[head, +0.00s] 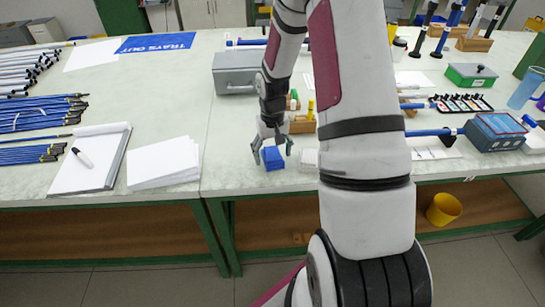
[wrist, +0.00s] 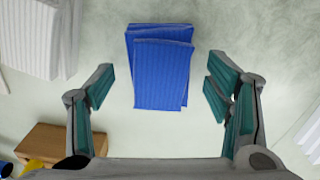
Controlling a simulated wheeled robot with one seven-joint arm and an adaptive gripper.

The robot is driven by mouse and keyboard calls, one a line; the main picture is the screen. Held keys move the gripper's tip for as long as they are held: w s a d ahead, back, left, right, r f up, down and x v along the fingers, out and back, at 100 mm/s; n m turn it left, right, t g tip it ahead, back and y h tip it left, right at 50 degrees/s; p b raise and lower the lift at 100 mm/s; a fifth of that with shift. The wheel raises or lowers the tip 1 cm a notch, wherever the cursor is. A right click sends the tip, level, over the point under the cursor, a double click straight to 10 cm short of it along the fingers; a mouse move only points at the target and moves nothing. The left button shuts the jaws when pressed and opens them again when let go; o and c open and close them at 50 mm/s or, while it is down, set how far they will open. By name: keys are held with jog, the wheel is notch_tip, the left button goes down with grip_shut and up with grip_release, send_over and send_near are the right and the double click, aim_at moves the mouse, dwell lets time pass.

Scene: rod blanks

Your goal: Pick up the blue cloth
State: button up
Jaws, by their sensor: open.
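The blue cloth (head: 273,158) lies folded on the pale table top near the front edge, in the middle of the head view. In the wrist view the cloth (wrist: 160,68) is a ribbed, folded blue stack at top centre. My gripper (head: 272,146) is just above the cloth, pointing down, with its fingers apart. In the wrist view my gripper (wrist: 160,90) is open and empty, with one teal-padded finger on each side of the cloth. Neither finger visibly touches it.
A wooden block (wrist: 55,145) stands close by at lower left in the wrist view. A white stack (wrist: 30,35) lies at upper left. In the head view, a paper stack (head: 163,163) and a clipboard (head: 90,160) lie to the left. A grey toolbox (head: 237,75) stands behind.

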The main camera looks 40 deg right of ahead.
aim_at(272, 153)
jog(key=shift+c, duration=0.4)
jog(key=c, duration=1.1)
jog(key=shift+c, duration=0.2)
notch_tip(272, 153, up, 10)
